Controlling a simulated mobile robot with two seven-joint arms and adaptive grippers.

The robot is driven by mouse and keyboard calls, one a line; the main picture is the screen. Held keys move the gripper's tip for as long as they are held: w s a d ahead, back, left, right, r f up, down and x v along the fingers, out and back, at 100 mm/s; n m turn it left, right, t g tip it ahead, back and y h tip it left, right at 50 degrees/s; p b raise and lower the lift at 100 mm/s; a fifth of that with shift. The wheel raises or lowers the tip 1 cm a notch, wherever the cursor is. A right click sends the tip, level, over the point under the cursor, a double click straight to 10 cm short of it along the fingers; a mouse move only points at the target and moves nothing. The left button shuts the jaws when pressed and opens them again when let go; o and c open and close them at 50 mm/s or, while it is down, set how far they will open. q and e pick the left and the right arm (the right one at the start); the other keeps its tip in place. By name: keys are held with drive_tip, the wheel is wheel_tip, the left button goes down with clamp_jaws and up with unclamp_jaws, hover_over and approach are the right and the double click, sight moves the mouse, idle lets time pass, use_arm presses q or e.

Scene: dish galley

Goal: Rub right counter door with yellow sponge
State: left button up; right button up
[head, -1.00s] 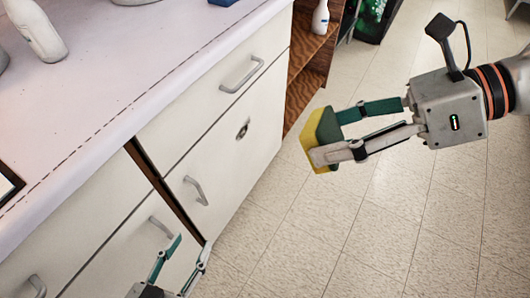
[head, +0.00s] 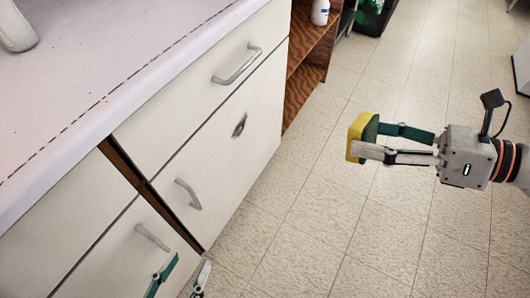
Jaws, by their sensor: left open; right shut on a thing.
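The yellow sponge (head: 355,135) with a dark green back is held in my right gripper (head: 372,140), which is shut on it in the air over the floor, to the right of the counter. The right counter door (head: 225,155) is a white panel with a grey handle (head: 188,194) at its lower left and a dark smudge (head: 239,126) near its upper right. The sponge is apart from the door. My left gripper (head: 180,284) is open and empty at the bottom edge, near the counter front; only its fingers show.
A drawer (head: 205,80) with a handle sits above the door, under the pale countertop (head: 100,70). A wooden shelf unit (head: 305,90) with a white bottle (head: 320,12) stands beyond the counter.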

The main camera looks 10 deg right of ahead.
drive_tip(key=w+f+t, duration=0.1)
drive_tip(key=w+f, duration=0.4)
drive_tip(key=f, duration=0.1)
drive_tip(key=t+y, duration=0.1)
drive_tip(key=y, duration=0.2)
approach(231, 137)
drive_tip(key=shift+b+x, duration=0.3)
drive_tip(key=shift+x, duration=2)
drive_tip(key=shift+s+a, duration=0.1)
drive_tip(key=shift+s, duration=0.05)
drive_tip(key=shift+x, duration=1)
